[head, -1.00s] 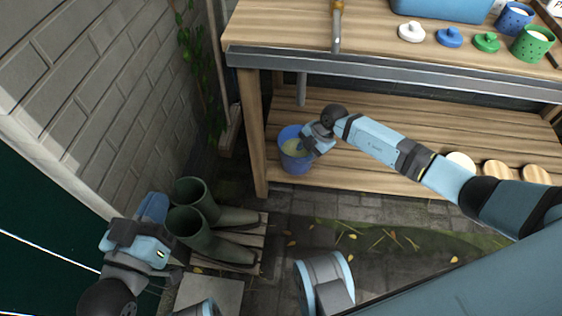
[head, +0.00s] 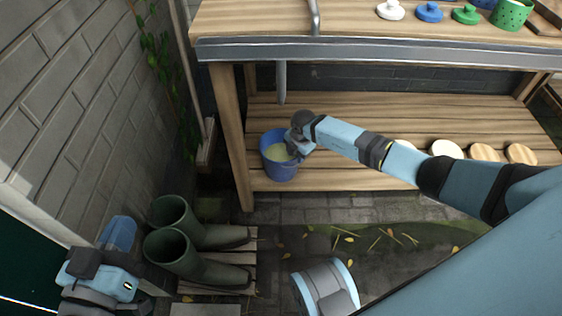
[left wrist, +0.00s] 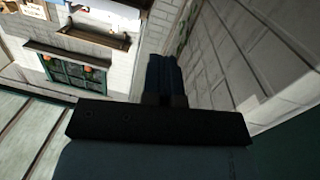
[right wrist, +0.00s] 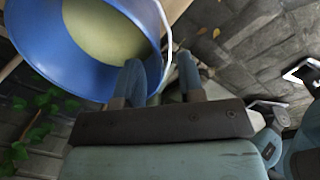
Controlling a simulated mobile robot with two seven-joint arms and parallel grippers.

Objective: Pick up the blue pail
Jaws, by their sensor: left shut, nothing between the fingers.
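The blue pail (head: 279,168) stands at the left end of the lower wooden shelf, with pale yellowish contents inside. My right gripper (head: 294,152) is at the right side of its rim. In the right wrist view the pail (right wrist: 62,72) fills the upper left, tilted in the picture. The two fingers of my right gripper (right wrist: 165,82) stand apart, with the pail's white handle (right wrist: 166,40) running between them; contact is unclear. My left gripper (head: 120,232) is at the lower left, far from the pail. Its fingers (left wrist: 164,75) are together and empty.
A table leg (head: 232,140) rises just left of the pail. The bench top (head: 255,18) and its metal edge hang above. Round wooden pieces (head: 485,152) lie on the shelf's right.

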